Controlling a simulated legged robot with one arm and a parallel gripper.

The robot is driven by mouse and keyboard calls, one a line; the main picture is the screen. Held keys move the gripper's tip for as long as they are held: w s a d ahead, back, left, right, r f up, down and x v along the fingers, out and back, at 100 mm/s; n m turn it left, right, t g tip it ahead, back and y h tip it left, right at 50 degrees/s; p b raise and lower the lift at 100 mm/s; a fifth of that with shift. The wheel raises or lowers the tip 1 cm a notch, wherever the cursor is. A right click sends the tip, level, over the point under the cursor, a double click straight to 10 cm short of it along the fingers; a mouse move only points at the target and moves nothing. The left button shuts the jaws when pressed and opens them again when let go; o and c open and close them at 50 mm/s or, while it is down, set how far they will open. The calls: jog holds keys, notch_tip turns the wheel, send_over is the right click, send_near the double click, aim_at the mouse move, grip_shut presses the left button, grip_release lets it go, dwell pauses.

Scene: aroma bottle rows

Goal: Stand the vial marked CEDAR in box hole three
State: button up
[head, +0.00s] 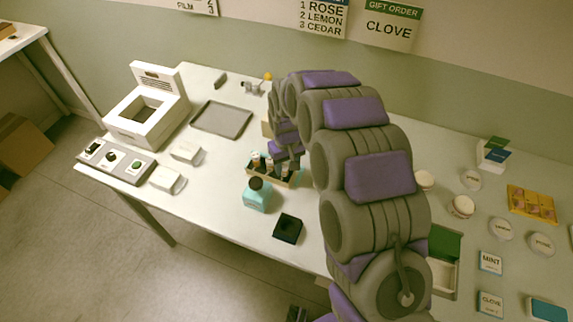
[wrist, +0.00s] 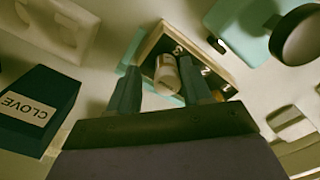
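A small wooden box (head: 283,184) with vials in it stands on the table below my arm in the head view. In the wrist view the box's dark top (wrist: 203,60) bears the numbers 3, 2 and 1. A pale-capped vial (wrist: 166,74) is at the end marked 3, between the fingers of my gripper (wrist: 158,88). The fingers are apart, with a gap between the vial and the left finger. The vial's marking cannot be read, and its lower part is hidden.
A teal bottle with a dark round cap (head: 257,196) stands close in front of the box. A black block (head: 288,228) lies nearer. A grey tray (head: 222,119) and a white machine (head: 147,108) are to the left. A wall sign (head: 322,17) lists rose, lemon, cedar.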

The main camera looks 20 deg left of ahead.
aim_at(284, 164)
jog(key=shift+a, duration=0.6)
jog(key=shift+r, duration=0.15)
notch_tip(284, 164, up, 12)
jog(key=f+p, duration=0.1)
jog(key=p, duration=0.2)
jog(key=s+d+r+m, duration=0.1)
jog(key=s+d+r, duration=0.15)
jog(key=d, duration=0.25)
jog(key=s+d+r+m, duration=0.1)
jog(key=d+r, duration=0.2)
jog(key=d, duration=0.2)
jog(key=s+d+r+m, duration=0.2)
jog(key=s+d+r, duration=0.3)
jog(key=s+d, duration=0.5)
jog(key=s+d+m, duration=0.1)
jog(key=s+d, duration=0.2)
jog(key=s, duration=0.3)
jog(key=s+d+m+g, duration=0.1)
jog(key=s+d, duration=0.3)
jog(key=s, duration=0.3)
jog(key=s+d+m, duration=0.2)
jog(key=s+d, duration=0.2)
jog(key=s, duration=0.2)
jog(key=shift+s+d+g, duration=0.15)
jog(key=shift+s+g, duration=0.15)
jog(key=shift+s, duration=0.1)
